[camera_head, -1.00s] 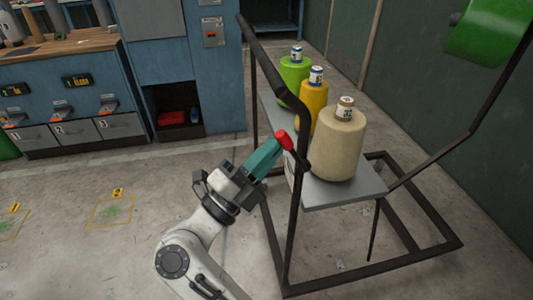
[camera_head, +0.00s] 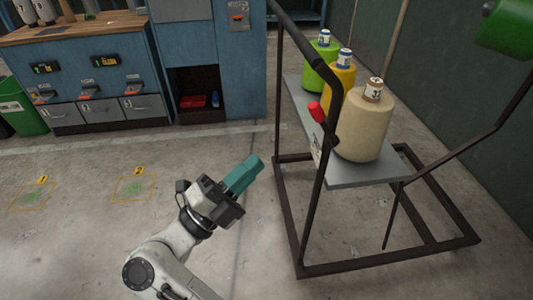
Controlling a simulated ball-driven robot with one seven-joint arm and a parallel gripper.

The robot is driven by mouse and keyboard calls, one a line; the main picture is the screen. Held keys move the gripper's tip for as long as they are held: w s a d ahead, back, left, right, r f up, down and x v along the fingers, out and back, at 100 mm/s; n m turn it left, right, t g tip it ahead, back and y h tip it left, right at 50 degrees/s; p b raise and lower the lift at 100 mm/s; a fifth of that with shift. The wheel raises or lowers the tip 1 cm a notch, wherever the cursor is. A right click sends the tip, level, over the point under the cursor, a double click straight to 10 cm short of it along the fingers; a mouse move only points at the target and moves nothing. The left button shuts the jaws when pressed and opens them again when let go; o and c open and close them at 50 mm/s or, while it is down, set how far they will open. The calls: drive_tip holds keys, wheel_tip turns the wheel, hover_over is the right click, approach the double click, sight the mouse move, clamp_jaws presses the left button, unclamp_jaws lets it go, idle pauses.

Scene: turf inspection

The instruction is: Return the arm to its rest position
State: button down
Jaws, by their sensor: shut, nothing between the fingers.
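My arm (camera_head: 155,265) rises from the bottom of the head view, white with dark joints. My gripper (camera_head: 252,166) has teal fingers that are shut with nothing between them. It points up and to the right over open floor, to the left of the dark metal rack (camera_head: 313,195) and apart from it.
The rack's grey shelf (camera_head: 365,180) holds green (camera_head: 317,70), yellow (camera_head: 339,86) and beige (camera_head: 362,130) spools. A blue cabinet with numbered drawers (camera_head: 103,110) and a green bin (camera_head: 24,108) stand behind. Floor on the left is clear, with yellow-marked turf patches (camera_head: 133,187).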

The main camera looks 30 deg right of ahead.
drive_tip(key=shift+s+a+f, duration=0.15)
drive_tip(key=shift+a+f, duration=0.1)
drive_tip(key=shift+a, duration=0.3)
